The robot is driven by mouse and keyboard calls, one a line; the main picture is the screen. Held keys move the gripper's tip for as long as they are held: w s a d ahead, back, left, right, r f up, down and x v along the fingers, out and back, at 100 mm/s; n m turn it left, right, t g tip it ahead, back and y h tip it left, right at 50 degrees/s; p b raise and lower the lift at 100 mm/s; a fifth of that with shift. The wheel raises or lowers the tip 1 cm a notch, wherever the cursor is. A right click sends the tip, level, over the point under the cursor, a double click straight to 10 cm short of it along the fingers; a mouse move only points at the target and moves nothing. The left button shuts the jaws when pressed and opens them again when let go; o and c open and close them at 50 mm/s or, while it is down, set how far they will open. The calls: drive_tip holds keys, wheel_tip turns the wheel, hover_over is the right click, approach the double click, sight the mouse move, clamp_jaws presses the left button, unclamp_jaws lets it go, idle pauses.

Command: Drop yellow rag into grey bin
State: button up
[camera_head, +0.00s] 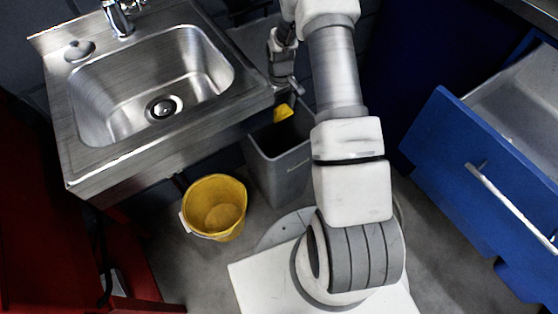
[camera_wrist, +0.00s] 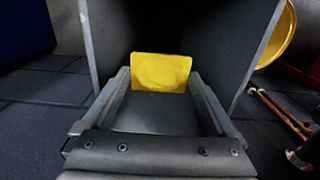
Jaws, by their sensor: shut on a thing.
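The yellow rag (camera_head: 283,112) is a small flat piece held at the tips of my gripper (camera_head: 290,90). In the wrist view the rag (camera_wrist: 160,72) sits upright between the two fingers of my gripper (camera_wrist: 161,80), which are shut on it. The grey bin (camera_head: 285,178) stands on the floor beside the sink, open at the top. In the head view the rag shows over the bin's dark opening. In the wrist view the bin's walls (camera_wrist: 100,42) rise on both sides of the rag. The bin's bottom is too dark to see.
A steel sink (camera_head: 150,90) overhangs close to the bin's left. A yellow bucket (camera_head: 214,205) stands on the floor left of the bin. A blue drawer (camera_head: 470,150) is pulled open at the right. Red furniture (camera_head: 50,220) is at the far left.

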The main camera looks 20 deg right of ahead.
drive_tip(key=shift+f, duration=0.2)
drive_tip(key=o, duration=1.1)
wheel_tip(320, 180, up, 8)
drive_tip(key=p, duration=0.2)
drive_tip(key=shift+f+p, duration=0.2)
drive_tip(key=shift+p, duration=0.15)
drive_tip(key=shift+s, duration=0.1)
